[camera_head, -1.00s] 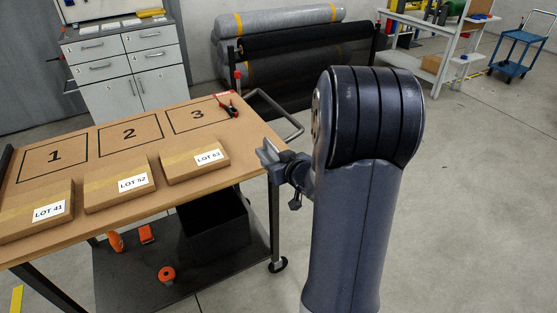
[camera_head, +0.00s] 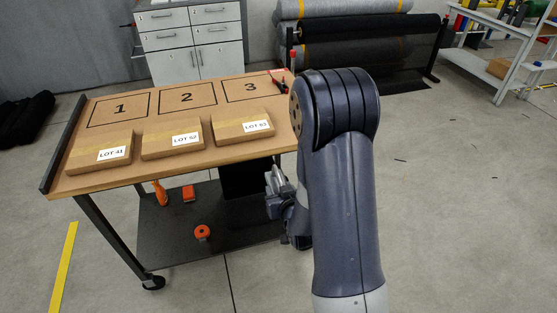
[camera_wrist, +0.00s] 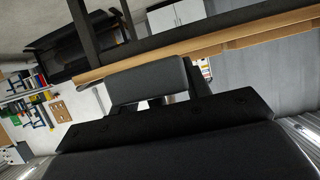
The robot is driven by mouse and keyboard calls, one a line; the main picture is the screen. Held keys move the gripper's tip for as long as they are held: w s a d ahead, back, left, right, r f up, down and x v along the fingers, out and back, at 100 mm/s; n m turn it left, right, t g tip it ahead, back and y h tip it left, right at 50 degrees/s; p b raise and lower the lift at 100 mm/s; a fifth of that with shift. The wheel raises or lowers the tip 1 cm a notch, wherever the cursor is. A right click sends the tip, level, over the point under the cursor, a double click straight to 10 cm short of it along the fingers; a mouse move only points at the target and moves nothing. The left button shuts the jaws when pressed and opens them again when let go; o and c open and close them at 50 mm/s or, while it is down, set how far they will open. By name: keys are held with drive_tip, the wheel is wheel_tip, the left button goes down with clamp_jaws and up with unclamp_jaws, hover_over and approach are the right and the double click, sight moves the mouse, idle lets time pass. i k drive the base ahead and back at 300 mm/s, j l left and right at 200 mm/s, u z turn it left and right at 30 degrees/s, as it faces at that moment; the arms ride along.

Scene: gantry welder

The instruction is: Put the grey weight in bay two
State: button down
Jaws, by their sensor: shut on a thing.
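Bay two (camera_head: 204,98) is the black outlined square marked 2 on the brown table top, in the head view. It is empty. My gripper (camera_head: 276,180) is beside the table's right end, at about table-top height or a little lower, partly hidden by my arm. In the wrist view a dark grey block, which looks like the grey weight (camera_wrist: 150,80), is in front of the black gripper body, and my gripper is shut on it. The fingertips are hard to make out.
Bay one (camera_head: 138,106) and bay three (camera_head: 262,88) flank bay two, both outlined. Boxes LOT 41 (camera_head: 85,152), LOT 52 (camera_head: 160,142) and LOT 63 (camera_head: 232,128) lie along the front. A raised dark edge (camera_head: 62,145) bounds the table's left.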

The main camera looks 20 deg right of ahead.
sight(180, 95)
drive_tip(key=i+l+z, duration=0.2)
drive_tip(key=l+z, duration=0.25)
drive_tip(key=i+l+z, duration=0.65)
drive_tip(key=z, duration=0.2)
drive_tip(key=i+l+z, duration=0.25)
drive_tip(key=z, duration=0.15)
drive_tip(key=i+u, duration=0.15)
drive_tip(key=i, duration=0.25)
drive_tip(key=i+l+u, duration=0.15)
drive_tip(key=i, duration=0.25)
drive_tip(key=i+l+u, duration=0.15)
drive_tip(key=i, duration=0.2)
drive_tip(key=i+j+u, duration=0.1)
drive_tip(key=i+u, duration=0.4)
drive_tip(key=i+l+u, duration=0.1)
drive_tip(key=i+u, duration=0.65)
drive_tip(key=i, duration=0.75)
drive_tip(key=i+l+u, duration=0.1)
drive_tip(key=i+u, duration=0.15)
drive_tip(key=i, duration=0.75)
drive_tip(key=i+u, duration=0.4)
drive_tip(key=i+l+u, duration=0.15)
drive_tip(key=i+u, duration=0.5)
drive_tip(key=u, duration=0.15)
drive_tip(key=i+u, duration=0.25)
drive_tip(key=u, duration=0.15)
drive_tip(key=i+l+u, duration=0.15)
drive_tip(key=u, duration=0.2)
